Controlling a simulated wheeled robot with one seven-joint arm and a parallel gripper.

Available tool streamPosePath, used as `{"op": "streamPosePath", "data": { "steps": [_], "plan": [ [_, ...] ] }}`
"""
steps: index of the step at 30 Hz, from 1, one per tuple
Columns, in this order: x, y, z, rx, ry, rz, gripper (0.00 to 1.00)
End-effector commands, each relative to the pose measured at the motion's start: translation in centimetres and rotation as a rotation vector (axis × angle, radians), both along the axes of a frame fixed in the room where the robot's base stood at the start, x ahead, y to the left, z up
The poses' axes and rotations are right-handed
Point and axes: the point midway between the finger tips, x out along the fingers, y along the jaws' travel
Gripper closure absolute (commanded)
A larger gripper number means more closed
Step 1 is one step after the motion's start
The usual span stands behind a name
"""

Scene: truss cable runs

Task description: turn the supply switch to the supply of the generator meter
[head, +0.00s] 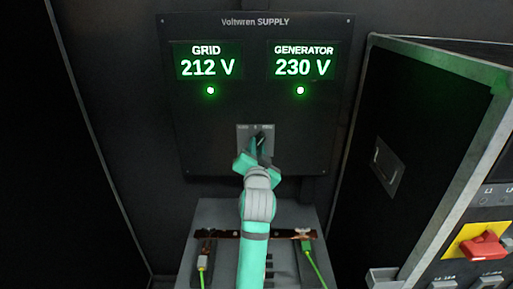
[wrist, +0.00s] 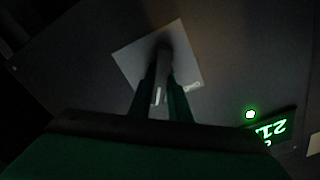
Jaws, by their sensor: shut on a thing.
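The supply switch sits on a grey plate (head: 241,131) on the black supply panel (head: 205,140). My gripper (head: 260,143) is at the plate and shut on the switch's dark handle (wrist: 165,58), which stands between the two fingers in the wrist view. My gripper and arm hide most of the switch in the head view, so I cannot tell which position the handle points to. The generator meter (head: 302,63) at the upper right reads 230 V. The grid meter (head: 208,62) at the upper left reads 212 V. A green lamp is lit under each meter.
An open black cabinet door (head: 400,150) stands at the right. A red handle on a yellow plate (head: 483,246) is at the lower right. Below the panel, a grey box (head: 215,215) carries a copper bar and green cables. The space left of the panel is dark and looks clear.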

Motion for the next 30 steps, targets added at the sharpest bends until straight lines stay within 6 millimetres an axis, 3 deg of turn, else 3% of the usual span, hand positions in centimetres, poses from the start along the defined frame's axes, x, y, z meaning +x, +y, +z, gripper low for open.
{"op": "streamPosePath", "data": {
  "steps": [12,28,29,30],
  "plan": [
    [0.04,-0.20,-0.12,0.180,0.001,-0.002,1.00],
    [0.06,-0.31,-0.09,0.203,0.000,-0.003,1.00],
    [0.06,-0.32,-0.08,0.203,0.000,-0.003,0.80],
    [0.06,-0.34,-0.09,0.203,0.000,-0.003,0.71]
  ]
}}
